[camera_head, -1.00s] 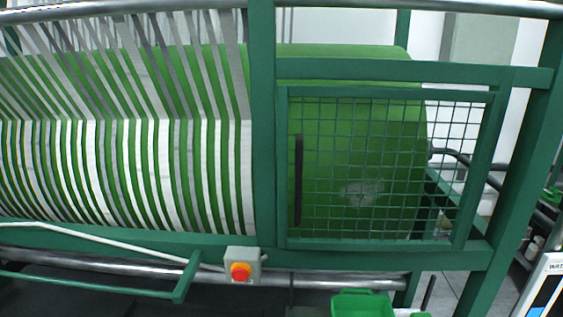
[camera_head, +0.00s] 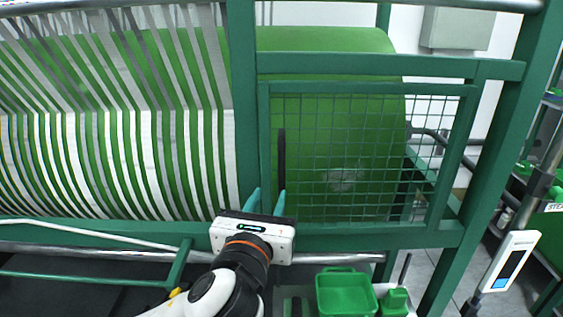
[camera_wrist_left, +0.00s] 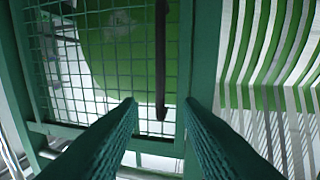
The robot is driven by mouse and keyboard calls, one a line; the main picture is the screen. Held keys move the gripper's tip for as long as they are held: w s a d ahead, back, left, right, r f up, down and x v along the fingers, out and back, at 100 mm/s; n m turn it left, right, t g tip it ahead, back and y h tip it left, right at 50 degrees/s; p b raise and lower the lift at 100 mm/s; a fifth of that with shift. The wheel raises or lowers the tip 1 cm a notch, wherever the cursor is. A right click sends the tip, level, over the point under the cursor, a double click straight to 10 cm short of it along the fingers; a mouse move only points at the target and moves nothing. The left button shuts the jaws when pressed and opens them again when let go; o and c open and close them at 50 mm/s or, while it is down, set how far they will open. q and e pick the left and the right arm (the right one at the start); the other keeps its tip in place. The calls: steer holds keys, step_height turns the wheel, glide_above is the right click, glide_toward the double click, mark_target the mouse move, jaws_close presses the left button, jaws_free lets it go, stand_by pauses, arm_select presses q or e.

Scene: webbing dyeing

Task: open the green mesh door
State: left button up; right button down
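The green mesh door (camera_head: 340,150) is shut in its green frame, with a green roller behind the mesh. Its black vertical handle (camera_head: 282,152) is on the door's left side. My left gripper (camera_head: 265,198) is in front of the lower left of the door, with its fingers pointing up at the handle's lower end. In the left wrist view the handle (camera_wrist_left: 160,60) hangs between the two spread green fingers (camera_wrist_left: 160,104), beyond their tips. The gripper is open and empty. My right gripper is not in view.
White and grey webbing strips (camera_head: 120,150) run over the roller at left. A green basket (camera_head: 346,292) and a smaller green container (camera_head: 395,300) stand below the door. A white panel with a screen (camera_head: 511,262) is at right.

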mark_target(281, 169)
arm_select(q)
steer(key=w+p, duration=0.1)
steer(key=w, duration=0.2)
steer(key=w+d+p, duration=0.1)
steer(key=w, duration=0.3)
steer(key=w+d+p, duration=0.1)
steer(key=w, duration=0.2)
steer(key=shift+w, duration=0.4)
steer(key=shift+w+d, duration=0.15)
steer(key=shift+w, duration=0.35)
jaws_close()
